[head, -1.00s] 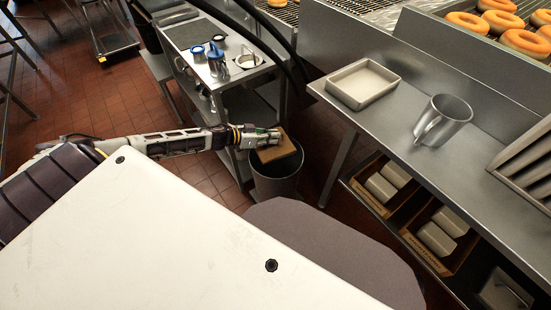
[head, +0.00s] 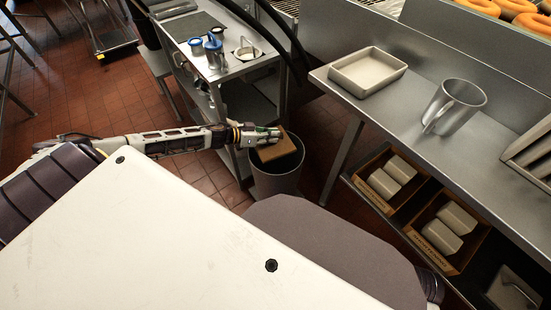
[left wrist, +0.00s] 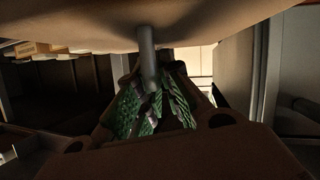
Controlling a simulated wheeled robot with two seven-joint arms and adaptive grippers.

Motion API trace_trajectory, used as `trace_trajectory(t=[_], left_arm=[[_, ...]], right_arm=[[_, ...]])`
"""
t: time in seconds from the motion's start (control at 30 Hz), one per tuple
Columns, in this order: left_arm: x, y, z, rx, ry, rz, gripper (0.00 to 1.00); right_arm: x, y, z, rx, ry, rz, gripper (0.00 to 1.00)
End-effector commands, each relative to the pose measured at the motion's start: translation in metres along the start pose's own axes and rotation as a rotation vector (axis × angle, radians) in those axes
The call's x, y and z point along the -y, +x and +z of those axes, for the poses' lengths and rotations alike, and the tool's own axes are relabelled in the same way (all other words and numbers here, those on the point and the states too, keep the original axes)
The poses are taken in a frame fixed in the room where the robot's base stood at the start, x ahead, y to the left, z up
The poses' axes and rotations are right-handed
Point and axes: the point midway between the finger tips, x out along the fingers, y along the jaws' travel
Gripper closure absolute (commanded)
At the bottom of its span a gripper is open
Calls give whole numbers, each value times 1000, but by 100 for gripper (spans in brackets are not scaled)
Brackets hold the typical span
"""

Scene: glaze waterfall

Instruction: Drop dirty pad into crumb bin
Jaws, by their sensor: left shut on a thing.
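The dirty pad (head: 279,146) is a flat brown slab in the head view. My left gripper (head: 262,136) is shut on it and holds it over the mouth of the crumb bin. The crumb bin (head: 275,183) is a grey round bin on the floor, with a dark opening. The pad covers part of that opening; the gap between pad and rim is hard to judge. In the left wrist view, a grey post on the pad's tan face (left wrist: 147,50) runs down between the green-lined fingers (left wrist: 152,108). My right gripper is not in view.
A steel cart (head: 235,68) with blue-lidded containers stands behind the bin. A steel bench (head: 440,130) at right carries a shallow tray (head: 367,71) and a metal jug (head: 453,106). Boxes of pale blocks (head: 395,178) sit on its lower shelf. Red tile floor is open at left.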

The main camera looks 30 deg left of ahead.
Motion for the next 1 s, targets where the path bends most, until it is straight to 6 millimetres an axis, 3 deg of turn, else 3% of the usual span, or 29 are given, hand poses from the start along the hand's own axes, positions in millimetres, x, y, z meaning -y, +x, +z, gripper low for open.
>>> trace_trajectory(t=[0.13, 0.17, 0.33, 1.0], left_arm=[[0, 0, -1, -1, 0, 0, 100], [0, 0, -1, -1, 0, 0, 88], [0, 0, 0, 0, 0, 0, 67], [0, -8, 1, 1, -3, 0, 67]], right_arm=[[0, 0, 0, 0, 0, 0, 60], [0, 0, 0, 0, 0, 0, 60], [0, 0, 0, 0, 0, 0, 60], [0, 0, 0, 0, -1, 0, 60]])
